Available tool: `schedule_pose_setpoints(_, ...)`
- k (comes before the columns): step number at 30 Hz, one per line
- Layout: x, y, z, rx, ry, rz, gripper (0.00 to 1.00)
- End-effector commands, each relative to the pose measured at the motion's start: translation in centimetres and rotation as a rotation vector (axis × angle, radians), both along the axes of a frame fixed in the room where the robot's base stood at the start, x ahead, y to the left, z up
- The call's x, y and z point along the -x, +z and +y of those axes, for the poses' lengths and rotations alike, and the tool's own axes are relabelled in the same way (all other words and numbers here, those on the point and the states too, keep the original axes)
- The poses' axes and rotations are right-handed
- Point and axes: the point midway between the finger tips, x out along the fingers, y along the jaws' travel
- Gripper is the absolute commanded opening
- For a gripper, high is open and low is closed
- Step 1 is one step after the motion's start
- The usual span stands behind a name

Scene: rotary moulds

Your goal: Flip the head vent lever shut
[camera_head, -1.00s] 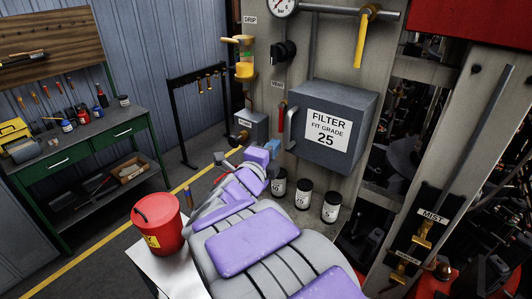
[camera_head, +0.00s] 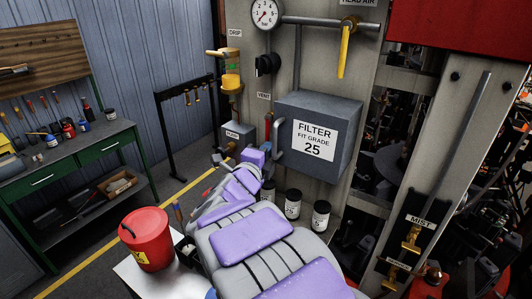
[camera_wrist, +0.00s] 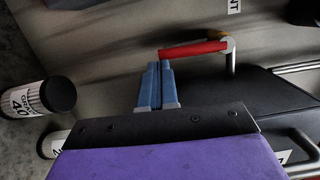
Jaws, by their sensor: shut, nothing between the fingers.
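The vent lever is a short red handle (camera_wrist: 194,50) on a bent metal pipe, lying nearly level in the wrist view. In the head view the red lever (camera_head: 268,122) stands at the left side of the grey filter box, below the VENT label (camera_head: 264,97). My gripper (camera_wrist: 158,67) has its two blue fingers together, with nothing between them. In the wrist view its tips are just below the lever's free end; I cannot tell whether they touch. In the head view my purple-padded arm reaches to the lever area, and the fingertips are hard to make out.
The filter box (camera_head: 339,112) stands right of the lever, with several canisters (camera_head: 293,204) below. A yellow lever (camera_head: 344,52) hangs from the pipe above. The drip unit (camera_head: 231,82) is to the left. A red bucket (camera_head: 152,238) stands near my arm.

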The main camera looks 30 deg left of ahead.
Motion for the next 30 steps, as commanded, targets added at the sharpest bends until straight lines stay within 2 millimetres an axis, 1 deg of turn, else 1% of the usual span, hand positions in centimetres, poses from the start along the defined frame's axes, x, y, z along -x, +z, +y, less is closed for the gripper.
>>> schedule_pose_setpoints(1,0.0,-0.4,0.2,-0.016,0.001,-0.002,0.0)
schedule_pose_setpoints(8,0.0,-0.9,1.2,-0.139,0.002,-0.012,0.0)
schedule_pose_setpoints(16,-0.2,-1.2,2.9,-0.345,0.003,-0.029,0.0)
schedule_pose_setpoints(21,-0.3,-1.0,4.0,-0.492,0.001,-0.041,0.0)
schedule_pose_setpoints(30,-0.6,0.2,5.9,-0.776,-0.001,-0.067,0.0)
